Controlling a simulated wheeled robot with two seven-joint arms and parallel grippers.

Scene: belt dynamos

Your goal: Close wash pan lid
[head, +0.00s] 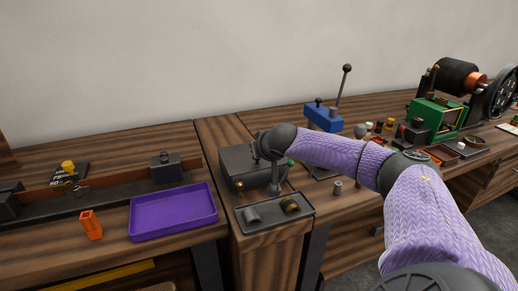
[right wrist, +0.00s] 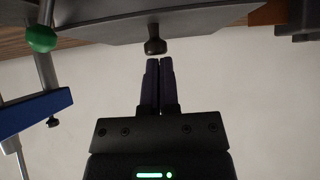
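The wash pan (head: 238,168) is a dark grey box on the middle bench in the head view. Its far right part is hidden by my right arm. A grey panel, seemingly its lid (right wrist: 110,30), crosses the top of the right wrist view and carries a small dark knob (right wrist: 155,46). I cannot tell how far the lid is open. My right gripper (right wrist: 158,62) has its two fingers together with nothing visible between them, the tips just short of the knob. In the head view the right wrist hangs over the pan's right side. My left gripper is not in view.
A small dark tray (head: 262,225) with a few parts lies in front of the pan. A purple tray (head: 172,212) and an orange holder (head: 91,225) stand left. A blue lever tool (head: 322,117) stands behind my arm.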

